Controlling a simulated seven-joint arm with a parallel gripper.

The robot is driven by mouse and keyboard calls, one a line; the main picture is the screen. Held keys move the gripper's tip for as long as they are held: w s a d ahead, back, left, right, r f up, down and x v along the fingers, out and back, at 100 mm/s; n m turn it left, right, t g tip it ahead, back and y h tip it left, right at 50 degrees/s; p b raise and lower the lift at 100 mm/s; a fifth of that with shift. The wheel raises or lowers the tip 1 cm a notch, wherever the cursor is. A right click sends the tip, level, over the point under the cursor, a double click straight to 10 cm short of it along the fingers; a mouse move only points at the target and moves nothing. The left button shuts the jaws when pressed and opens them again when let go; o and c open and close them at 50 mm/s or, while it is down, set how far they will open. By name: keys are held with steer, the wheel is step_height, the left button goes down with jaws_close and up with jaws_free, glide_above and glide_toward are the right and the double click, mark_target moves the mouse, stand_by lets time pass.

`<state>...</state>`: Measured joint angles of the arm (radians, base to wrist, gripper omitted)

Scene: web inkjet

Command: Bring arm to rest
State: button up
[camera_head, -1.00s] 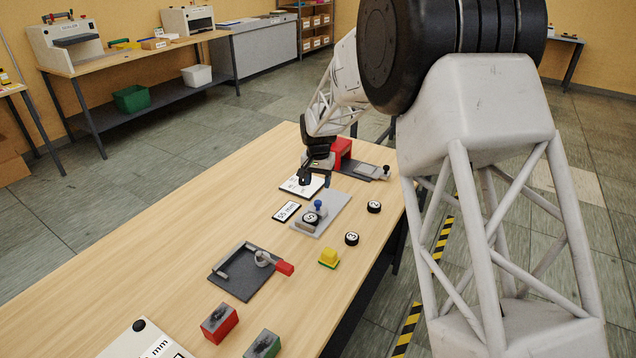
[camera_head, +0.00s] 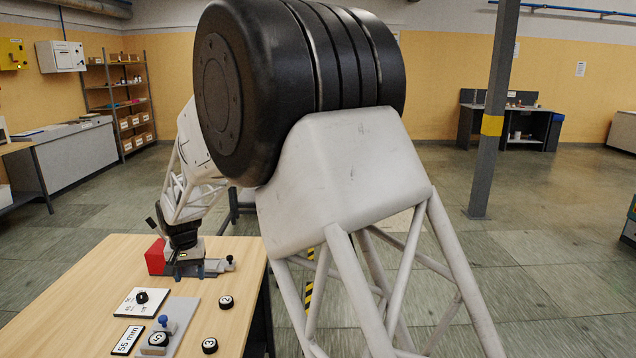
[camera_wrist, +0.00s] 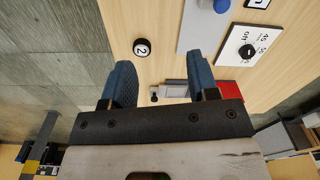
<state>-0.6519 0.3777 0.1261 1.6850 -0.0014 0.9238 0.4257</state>
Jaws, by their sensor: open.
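My gripper (camera_head: 188,268) is over the far end of the wooden table (camera_head: 95,285), in front of a red block (camera_head: 155,257) and a grey fixture (camera_head: 218,266). In the wrist view my gripper (camera_wrist: 161,75) has its two blue-black fingers spread wide, with nothing held between them. Part of the grey fixture (camera_wrist: 174,89) shows beyond the gap between them. I cannot tell from these views how high the fingertips are above it.
On the table are a white dial card (camera_head: 141,302), a "55 mm" label (camera_head: 127,341), a grey plate (camera_head: 184,325) with a blue knob (camera_head: 164,322), and black discs marked 2 (camera_head: 226,302) and 3 (camera_head: 209,345). A grey post (camera_head: 493,120) stands on the floor at right.

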steer(key=s+d+r, duration=0.4)
steer(key=d+r, duration=0.1)
steer(key=d, duration=0.6)
steer(key=s+d+r+m+t, duration=0.1)
steer(key=s+d+r, duration=0.35)
steer(key=d, duration=0.65)
steer(key=s+d+r, duration=0.4)
steer(key=d+r, duration=0.1)
steer(key=d, duration=0.5)
steer(key=s+d+f+m, duration=0.1)
steer(key=s+d, duration=0.9)
steer(key=s, duration=0.3)
steer(key=s+d+t, duration=0.1)
steer(key=s+d, duration=1)
steer(key=s, duration=0.3)
steer(key=shift+s+d+f+m, duration=0.15)
steer(key=shift+s+f+m, duration=0.05)
steer(key=shift+f+m, duration=0.2)
